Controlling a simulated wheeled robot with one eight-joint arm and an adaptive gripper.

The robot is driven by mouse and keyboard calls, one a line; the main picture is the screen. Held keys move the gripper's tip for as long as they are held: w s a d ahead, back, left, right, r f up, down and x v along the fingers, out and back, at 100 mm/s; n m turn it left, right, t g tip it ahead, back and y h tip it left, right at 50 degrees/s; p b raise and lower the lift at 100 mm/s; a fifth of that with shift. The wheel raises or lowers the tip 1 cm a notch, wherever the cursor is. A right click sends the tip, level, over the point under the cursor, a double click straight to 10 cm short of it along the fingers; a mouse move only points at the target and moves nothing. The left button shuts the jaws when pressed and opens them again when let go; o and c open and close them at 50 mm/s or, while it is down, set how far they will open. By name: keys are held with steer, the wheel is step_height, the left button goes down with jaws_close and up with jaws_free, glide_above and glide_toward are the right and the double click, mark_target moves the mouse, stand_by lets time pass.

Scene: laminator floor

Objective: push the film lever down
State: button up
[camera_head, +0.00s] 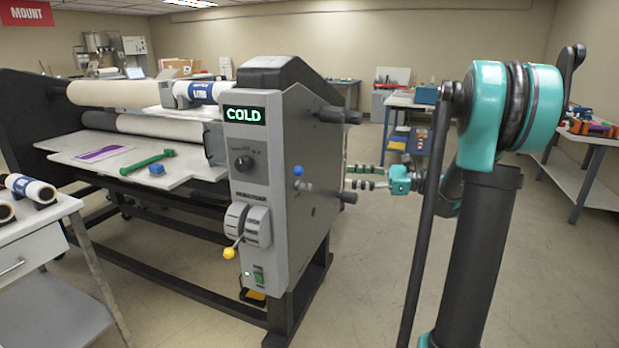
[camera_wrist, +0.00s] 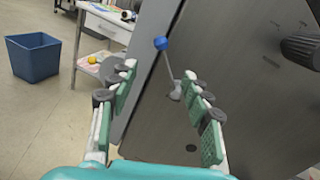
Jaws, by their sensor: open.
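A lever with a blue knob (camera_head: 298,171) sticks out from the right side of the grey laminator end housing (camera_head: 316,225). In the wrist view the blue knob (camera_wrist: 161,43) tops a thin grey stem, raised and leaning slightly left from its pivot. A second lever, with a yellow knob (camera_head: 229,253), is low on the housing front. I cannot tell by label which is the film lever. My gripper (camera_head: 350,177) is open and empty, pointing at the housing side. In the wrist view the blue-knobbed lever appears between the fingers (camera_wrist: 159,76), beyond the tips, apparently untouched.
Dark round knobs (camera_head: 340,115) jut from the housing side, above and below the gripper's height. The display reads COLD (camera_head: 245,115). A white table with rolls (camera_head: 30,225) stands at left. A blue bin (camera_wrist: 33,57) stands on open floor.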

mark_target(298, 171)
steer(key=w+a, duration=0.1)
steer(key=a, duration=1)
steer(key=w+a, duration=0.1)
steer(key=a, duration=0.5)
steer(key=shift+w+r, duration=0.1)
steer(key=shift+w, duration=0.25)
steer(key=shift+c, duration=0.5)
jaws_close()
